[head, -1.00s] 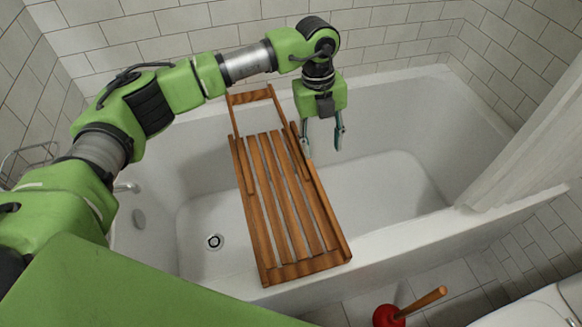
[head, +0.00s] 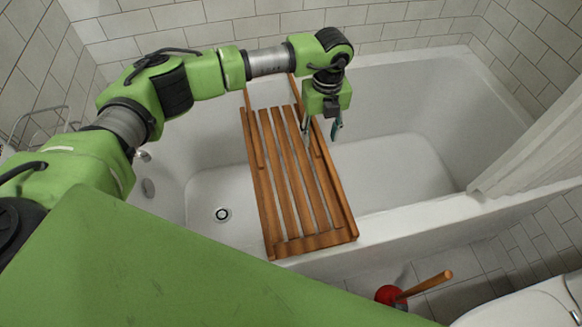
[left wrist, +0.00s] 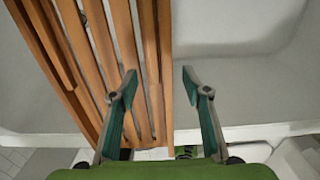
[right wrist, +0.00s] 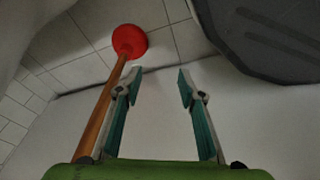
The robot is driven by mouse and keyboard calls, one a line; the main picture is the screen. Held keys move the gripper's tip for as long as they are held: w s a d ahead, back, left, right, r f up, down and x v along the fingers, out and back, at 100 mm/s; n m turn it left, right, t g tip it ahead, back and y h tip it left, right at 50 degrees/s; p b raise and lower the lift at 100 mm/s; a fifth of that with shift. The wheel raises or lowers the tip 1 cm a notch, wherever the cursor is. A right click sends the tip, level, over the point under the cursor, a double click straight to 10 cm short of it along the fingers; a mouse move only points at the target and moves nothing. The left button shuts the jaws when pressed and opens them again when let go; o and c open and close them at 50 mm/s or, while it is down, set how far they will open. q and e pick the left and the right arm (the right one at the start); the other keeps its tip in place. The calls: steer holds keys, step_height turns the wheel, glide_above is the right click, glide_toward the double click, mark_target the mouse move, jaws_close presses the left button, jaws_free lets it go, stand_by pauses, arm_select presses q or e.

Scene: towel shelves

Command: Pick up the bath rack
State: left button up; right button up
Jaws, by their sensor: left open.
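The wooden slatted bath rack (head: 296,190) lies across the white bathtub, its near end on the front rim. My left gripper (head: 321,132) is open and empty over the rack's right side rail, towards its far end. In the left wrist view, the rack (left wrist: 100,45) fills the left side. Its right rail shows between the open fingertips of my left gripper (left wrist: 159,78); whether they touch it I cannot tell. My left arm hides part of the rack's far end. In the right wrist view, my right gripper (right wrist: 158,79) is open and empty, away from the rack.
The bathtub (head: 400,205) is open to the right of the rack. A curtain (head: 535,150) hangs at the right. A red plunger (head: 391,295) stands on the floor before the tub and also shows in the right wrist view (right wrist: 130,41). A white fixture (head: 525,305) is at the lower right.

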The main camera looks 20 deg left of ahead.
mark_target(320, 142)
arm_select(q)
step_height(320, 142, down, 3)
steer(key=shift+s+d, duration=0.1)
steer(key=shift+s, duration=0.05)
steer(key=shift+f, duration=0.2)
jaws_close()
steer(key=shift+r, duration=0.1)
arm_select(e)
steer(key=shift+w+r, duration=0.4)
steer(key=shift+r, duration=0.3)
arm_select(q)
steer(key=shift+r, duration=0.1)
